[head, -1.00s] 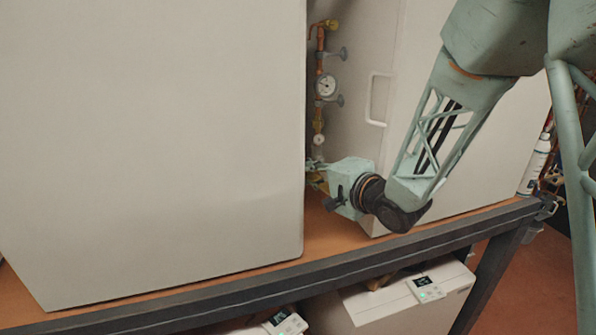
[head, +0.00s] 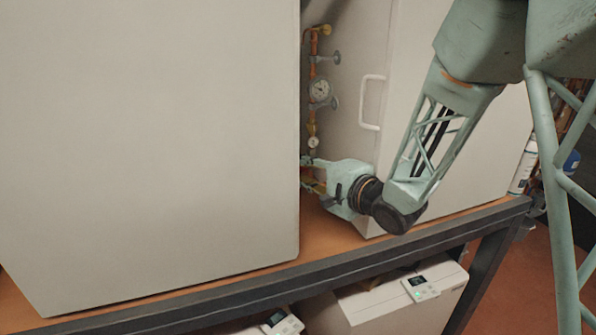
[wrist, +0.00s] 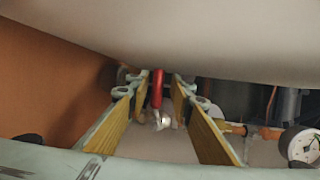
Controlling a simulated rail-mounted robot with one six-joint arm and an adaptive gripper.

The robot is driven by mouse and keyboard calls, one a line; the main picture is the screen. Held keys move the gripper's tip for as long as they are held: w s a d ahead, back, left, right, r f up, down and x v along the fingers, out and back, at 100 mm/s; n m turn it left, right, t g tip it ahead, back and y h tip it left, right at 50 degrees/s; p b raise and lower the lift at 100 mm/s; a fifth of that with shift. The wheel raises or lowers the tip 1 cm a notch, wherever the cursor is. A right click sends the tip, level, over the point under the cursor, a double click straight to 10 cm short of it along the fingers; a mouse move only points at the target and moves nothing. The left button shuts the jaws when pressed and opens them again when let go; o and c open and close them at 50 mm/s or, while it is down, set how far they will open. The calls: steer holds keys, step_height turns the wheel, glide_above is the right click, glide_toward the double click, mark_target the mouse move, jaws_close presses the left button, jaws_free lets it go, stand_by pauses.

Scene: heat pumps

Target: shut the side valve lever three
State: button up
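A red valve lever (wrist: 157,88) shows in the wrist view, between the far ends of my two fingers. A pale metal fitting (wrist: 161,121) is just below it in the picture. My gripper (wrist: 164,84) is open, its yellow-padded fingers on either side of the lever with a gap between them. I cannot tell whether the left finger touches the lever. In the head view my gripper (head: 311,173) reaches left into the gap between two white cabinets, partly hidden by the nearer one. The lever cannot be made out there.
The large white cabinet (head: 150,150) stands close to my gripper on the left. A second cabinet with a white handle (head: 371,103) stands behind my arm. A copper pipe with a gauge (head: 319,91) rises in the gap. The bench edge (head: 400,236) runs below.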

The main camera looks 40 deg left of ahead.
steer(key=shift+d, duration=0.1)
stand_by(0.3)
steer(key=v, duration=1.1)
steer(key=shift+d, duration=0.4)
steer(key=shift+s, duration=0.1)
steer(key=c, duration=0.3)
steer(key=shift+s+a, duration=0.15)
steer(key=shift+s, duration=0.1)
steer(key=shift+s+a, duration=0.15)
steer(key=shift+s, duration=0.05)
stand_by(0.4)
